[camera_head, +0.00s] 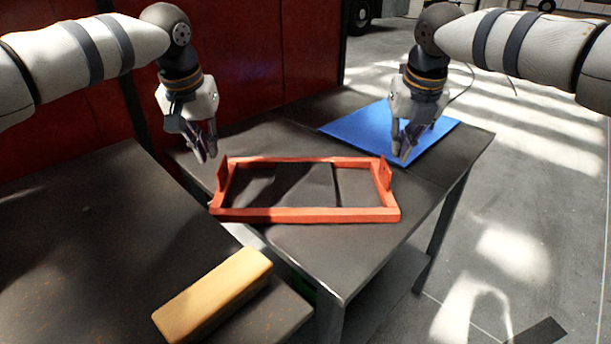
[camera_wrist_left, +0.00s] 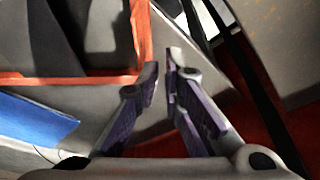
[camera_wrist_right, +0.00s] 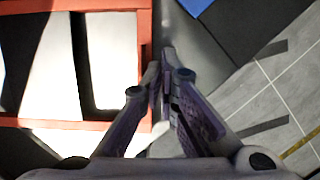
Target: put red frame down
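The red frame (camera_head: 300,214) is an open rectangle with an upright tab at each short end. It lies flat on the dark table (camera_head: 345,262). It also shows in the left wrist view (camera_wrist_left: 142,35) and the right wrist view (camera_wrist_right: 70,124). My left gripper (camera_head: 206,156) is slightly open and empty, just outside and above the frame's left end. My right gripper (camera_head: 403,157) is just outside and above the right end, apart from the tab. Its fingertips are very close together, and I see nothing between them.
A blue sheet (camera_head: 362,128) lies on the table's back right, partly behind my right gripper. A yellow block (camera_head: 212,294) lies on a dark surface (camera_head: 85,235) at the front left. A red panel (camera_head: 270,60) stands behind on the left. Open floor (camera_head: 530,180) is at the right.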

